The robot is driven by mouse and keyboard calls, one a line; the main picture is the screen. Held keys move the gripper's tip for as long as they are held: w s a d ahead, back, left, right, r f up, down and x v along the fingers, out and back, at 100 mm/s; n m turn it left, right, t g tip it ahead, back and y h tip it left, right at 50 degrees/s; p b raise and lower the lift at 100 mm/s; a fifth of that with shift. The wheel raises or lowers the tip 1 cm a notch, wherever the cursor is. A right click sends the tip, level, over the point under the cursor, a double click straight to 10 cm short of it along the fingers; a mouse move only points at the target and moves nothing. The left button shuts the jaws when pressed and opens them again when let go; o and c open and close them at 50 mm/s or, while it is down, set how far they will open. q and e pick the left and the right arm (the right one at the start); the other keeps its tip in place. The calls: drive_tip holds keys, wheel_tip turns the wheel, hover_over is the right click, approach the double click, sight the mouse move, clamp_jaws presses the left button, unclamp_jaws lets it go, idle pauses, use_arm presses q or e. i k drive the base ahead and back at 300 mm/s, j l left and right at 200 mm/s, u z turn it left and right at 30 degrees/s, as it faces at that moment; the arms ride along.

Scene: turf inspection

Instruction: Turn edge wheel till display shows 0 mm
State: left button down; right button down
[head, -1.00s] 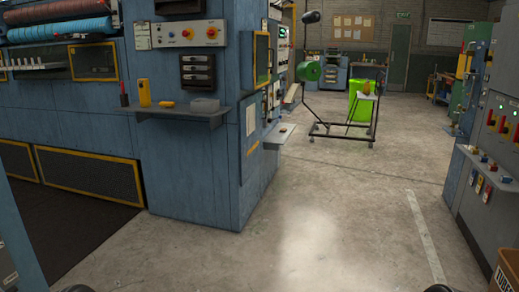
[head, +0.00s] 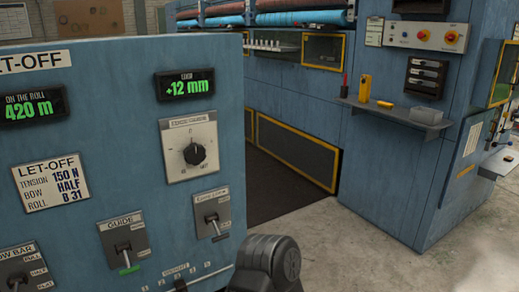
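The display (head: 186,85) on the blue let-off panel reads +12 mm in green; its small heading is blurred. Below it a black round knob (head: 195,154) with a white pointer mark sits on a pale plate. The pointer is about upright. The plate's label is too blurred to read surely, and I cannot tell whether this knob is the edge wheel. A dark grey rounded joint of my own arm (head: 268,263) shows at the bottom middle, in front of the panel's lower right edge. No gripper fingers show in the head view.
A second display (head: 33,108) reads 420 m. Levers stand lower on the panel, one marked GUIDE (head: 124,246). A blue machine with a small shelf (head: 394,115) stands behind to the right. Bare concrete floor (head: 340,240) lies at the lower right.

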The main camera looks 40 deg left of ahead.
sight(195, 154)
drive_tip(key=u, duration=1.8)
